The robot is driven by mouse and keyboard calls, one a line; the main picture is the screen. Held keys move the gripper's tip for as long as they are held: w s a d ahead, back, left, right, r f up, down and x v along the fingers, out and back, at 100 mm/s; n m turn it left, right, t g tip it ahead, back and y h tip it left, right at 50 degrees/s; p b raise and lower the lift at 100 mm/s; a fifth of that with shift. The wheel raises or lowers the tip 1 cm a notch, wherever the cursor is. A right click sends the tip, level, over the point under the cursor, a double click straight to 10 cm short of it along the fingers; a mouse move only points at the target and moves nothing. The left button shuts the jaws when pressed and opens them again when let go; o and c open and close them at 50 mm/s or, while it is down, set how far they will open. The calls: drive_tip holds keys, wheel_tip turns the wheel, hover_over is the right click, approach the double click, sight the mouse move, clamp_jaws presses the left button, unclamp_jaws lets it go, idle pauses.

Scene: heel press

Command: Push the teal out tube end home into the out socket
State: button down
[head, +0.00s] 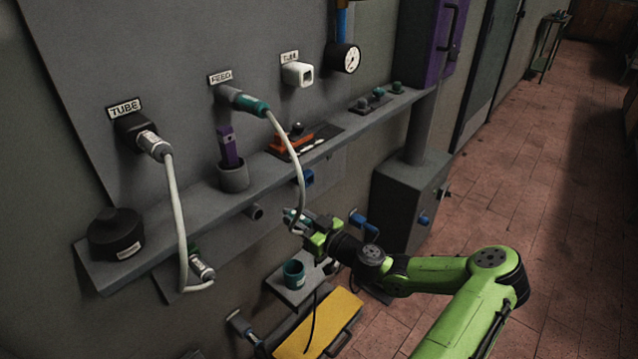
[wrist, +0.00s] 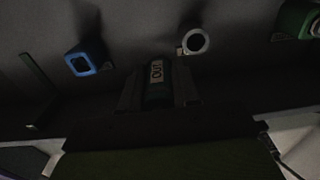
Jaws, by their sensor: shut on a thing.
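My gripper (head: 301,226) is shut on a teal tube end (head: 291,214) below the shelf. In the wrist view the tube end (wrist: 155,84) shows an OUT label between the jaws (wrist: 158,92). A white hose (head: 292,165) runs from it up to a teal-collared plug (head: 250,104) at the FEED label. Below the shelf are a grey round socket (head: 254,212) and a blue square socket (head: 303,177). In the wrist view the grey round socket (wrist: 195,42) is ahead and slightly right of the tube end, apart from it. No OUT label on a socket is readable.
The shelf (head: 222,207) runs above my gripper, holding a black pot (head: 116,234) and a grey cup (head: 233,176). Another hose (head: 175,205) hangs at left. A teal cup (head: 293,274) and a yellow panel (head: 318,324) are below. Floor at right is clear.

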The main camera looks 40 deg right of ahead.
drive_tip(key=a, duration=0.3)
drive_tip(key=s+a, duration=0.1)
drive_tip(key=a, duration=0.1)
drive_tip(key=shift+a, duration=0.25)
drive_tip(key=shift+w, duration=0.2)
drive_tip(key=shift+w+a, duration=0.1)
drive_tip(key=shift+w, duration=0.95)
drive_tip(key=shift+w+a, duration=0.15)
drive_tip(key=shift+w, duration=0.55)
drive_tip(key=shift+w+a, duration=0.1)
drive_tip(key=shift+w, duration=0.55)
idle(0.7)
drive_tip(key=c, duration=0.8)
unclamp_jaws()
drive_tip(key=shift+o, duration=0.2)
